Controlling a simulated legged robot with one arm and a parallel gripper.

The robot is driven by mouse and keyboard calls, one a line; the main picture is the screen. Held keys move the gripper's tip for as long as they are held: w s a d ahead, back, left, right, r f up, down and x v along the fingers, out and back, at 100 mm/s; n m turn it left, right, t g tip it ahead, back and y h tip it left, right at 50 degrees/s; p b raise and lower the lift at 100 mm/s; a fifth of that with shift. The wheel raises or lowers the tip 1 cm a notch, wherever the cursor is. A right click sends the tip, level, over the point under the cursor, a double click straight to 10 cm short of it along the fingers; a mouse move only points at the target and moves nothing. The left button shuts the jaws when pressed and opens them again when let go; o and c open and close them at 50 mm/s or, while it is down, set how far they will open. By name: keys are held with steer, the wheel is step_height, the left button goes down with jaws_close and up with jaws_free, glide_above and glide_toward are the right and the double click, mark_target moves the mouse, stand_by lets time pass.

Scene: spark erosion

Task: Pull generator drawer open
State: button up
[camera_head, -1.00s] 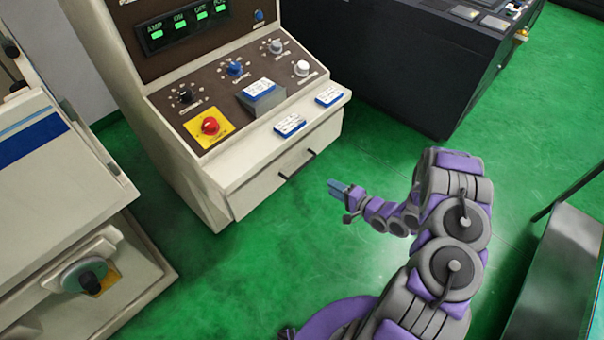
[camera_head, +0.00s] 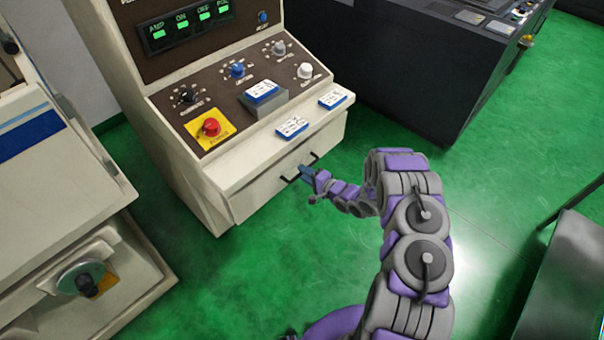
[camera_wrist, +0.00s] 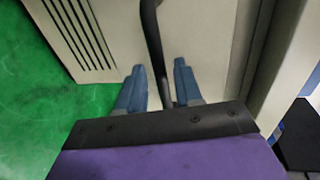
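The generator (camera_head: 172,120) is a cream cabinet with a brown control panel. Its drawer (camera_head: 250,194) is the lower front part and looks closed. The drawer's black bar handle (camera_head: 287,179) crosses the front. My gripper (camera_head: 304,173) is at the handle in the head view. In the wrist view, my gripper (camera_wrist: 159,82) has two blue fingers, spread apart and open. The dark handle bar (camera_wrist: 153,35) runs down between the fingers, with gaps showing on both sides. Whether either finger touches the bar is not clear.
Blue-and-white packs (camera_head: 292,126) lie on the generator's ledge above the drawer. A red stop button (camera_head: 211,127) is on the panel. A cream machine (camera_head: 50,215) stands left and a dark cabinet (camera_head: 420,60) behind.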

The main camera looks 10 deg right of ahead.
steer(key=shift+x, duration=0.75)
steer(key=shift+w, duration=0.1)
jaws_close()
